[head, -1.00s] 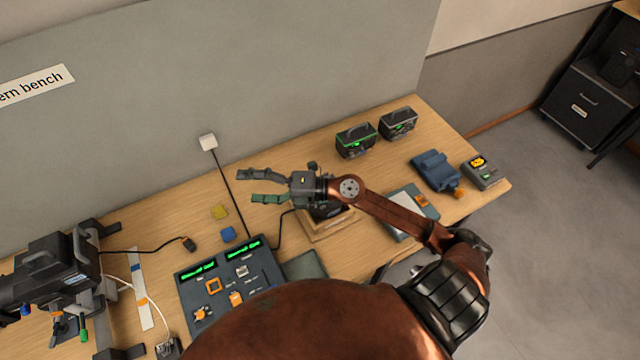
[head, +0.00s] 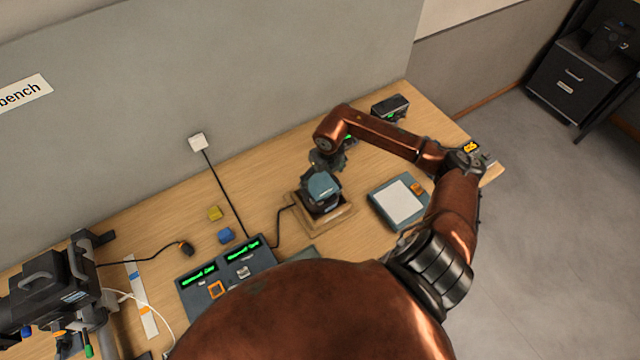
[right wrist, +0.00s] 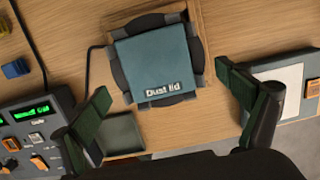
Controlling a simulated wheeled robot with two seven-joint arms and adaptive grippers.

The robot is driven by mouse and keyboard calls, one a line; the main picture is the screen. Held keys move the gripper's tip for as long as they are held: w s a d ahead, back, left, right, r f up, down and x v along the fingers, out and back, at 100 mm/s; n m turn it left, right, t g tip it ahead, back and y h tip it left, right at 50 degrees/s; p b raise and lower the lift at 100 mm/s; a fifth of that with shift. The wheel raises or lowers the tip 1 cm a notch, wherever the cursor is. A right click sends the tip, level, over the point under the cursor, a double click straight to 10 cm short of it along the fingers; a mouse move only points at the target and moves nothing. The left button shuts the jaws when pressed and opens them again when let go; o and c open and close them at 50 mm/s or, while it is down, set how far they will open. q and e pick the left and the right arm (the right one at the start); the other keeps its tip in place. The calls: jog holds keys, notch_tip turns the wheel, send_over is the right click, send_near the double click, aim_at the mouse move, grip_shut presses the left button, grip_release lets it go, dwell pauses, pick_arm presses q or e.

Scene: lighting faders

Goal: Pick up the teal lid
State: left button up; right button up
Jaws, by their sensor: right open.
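The teal lid (head: 322,187), a square plate marked "Dust lid", lies on top of a dark round-sided device on a wooden base (head: 335,222). It also shows in the right wrist view (right wrist: 158,65), near the upper middle. My right gripper (head: 322,163) points down close by the lid's far side in the head view. In the right wrist view, my right gripper (right wrist: 163,82) is open, one finger on each side of the lid's lower part, with gaps to both sides. I cannot tell its exact height above the lid. My left gripper is not in view.
A control panel (head: 232,268) with green displays stands at the left of the base. A tablet-like pad (head: 385,210) lies to the right. Yellow (head: 215,213) and blue (head: 226,236) blocks and a cable lie to the left. A dark box (head: 390,107) stands behind.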

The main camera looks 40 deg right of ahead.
aim_at(321, 185)
jog(key=f, duration=0.1)
jog(key=f+p, duration=0.1)
jog(key=f, duration=0.2)
jog(key=shift+w+a, duration=0.2)
jog(key=shift+w, duration=0.1)
jog(key=shift+c, duration=0.4)
jog(key=c, duration=1.2)
jog(key=shift+r, duration=0.1)
jog(key=shift+c, duration=0.2)
